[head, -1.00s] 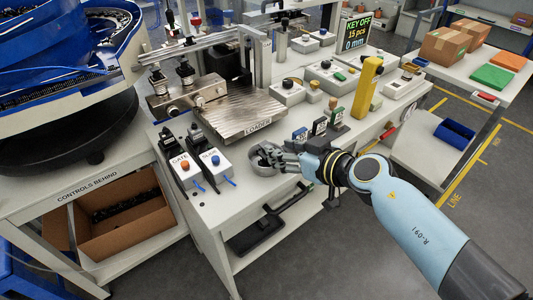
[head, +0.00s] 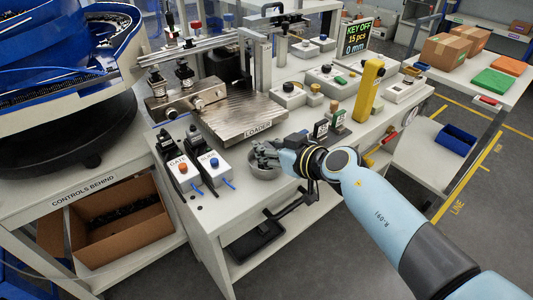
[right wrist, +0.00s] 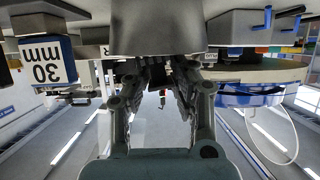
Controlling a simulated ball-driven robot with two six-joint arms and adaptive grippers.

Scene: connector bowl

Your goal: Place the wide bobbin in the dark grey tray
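My right gripper (head: 266,152) is over the round grey metal bowl (head: 262,173) at the table's front edge. In the right wrist view its two fingers (right wrist: 157,82) stand apart with a gap between them, and I see nothing held. A smooth grey body, perhaps the bowl (right wrist: 155,28), is just beyond the fingers there. I cannot make out a wide bobbin; the fingers hide part of the bowl's inside. A dark tray-like thing (head: 257,243) lies on the lower shelf; I cannot tell whether it is the dark grey tray. My left gripper is not in view.
The gate and slide switch boxes (head: 213,165) stand left of the bowl, and the loader plate (head: 235,118) behind it. Labelled blocks (head: 322,130) and a yellow post (head: 368,90) stand to the right.

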